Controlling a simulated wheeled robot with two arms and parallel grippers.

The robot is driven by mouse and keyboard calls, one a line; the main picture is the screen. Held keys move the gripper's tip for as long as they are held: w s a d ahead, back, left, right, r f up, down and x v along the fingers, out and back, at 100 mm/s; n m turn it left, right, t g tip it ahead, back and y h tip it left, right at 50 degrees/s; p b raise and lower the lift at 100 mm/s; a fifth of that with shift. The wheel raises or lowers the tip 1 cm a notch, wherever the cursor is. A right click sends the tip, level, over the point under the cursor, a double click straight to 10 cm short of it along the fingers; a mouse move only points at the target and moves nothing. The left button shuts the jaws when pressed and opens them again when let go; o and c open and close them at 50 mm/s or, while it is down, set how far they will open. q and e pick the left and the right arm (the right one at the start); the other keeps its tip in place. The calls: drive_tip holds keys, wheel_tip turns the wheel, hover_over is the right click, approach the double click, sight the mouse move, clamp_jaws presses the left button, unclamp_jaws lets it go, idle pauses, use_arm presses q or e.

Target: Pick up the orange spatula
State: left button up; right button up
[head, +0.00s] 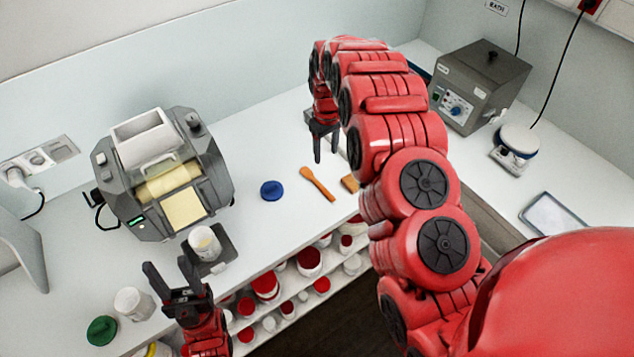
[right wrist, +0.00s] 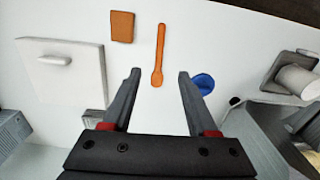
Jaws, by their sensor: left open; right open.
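The orange spatula (head: 318,184) lies flat on the white counter in the head view, between a blue lid and a small brown block. In the right wrist view the spatula (right wrist: 160,55) lies ahead of the fingertips, its wider end nearest the gap between them. My right gripper (head: 325,158) is open and empty, pointing down above the counter behind the spatula; its fingers also show in the right wrist view (right wrist: 158,73). My left gripper (head: 170,272) is open and empty at the lower left, near a white jar, well away from the spatula.
A blue lid (head: 272,190) lies left of the spatula, a brown block (head: 349,184) right of it. The three-roll mill (head: 120,185) stands at left, with a jar (head: 205,243) before it. Shelves of red-lidded jars (head: 309,261) are below the counter's front edge.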

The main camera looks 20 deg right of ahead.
drive_tip(key=b, duration=1.1)
hover_over(322, 187)
drive_tip(key=f, duration=1.1)
drive_tip(key=shift+s+d+f, duration=0.3)
drive_tip(key=shift+s+f, duration=0.05)
drive_tip(key=shift+w+a+f+p, duration=0.15)
drive_tip(key=shift+f+p, duration=0.55)
drive_tip(key=shift+f, duration=0.25)
drive_tip(key=shift+w+a+f+p, duration=0.1)
drive_tip(key=shift+f+p, duration=0.55)
drive_tip(key=shift+f, duration=0.85)
clamp_jaws()
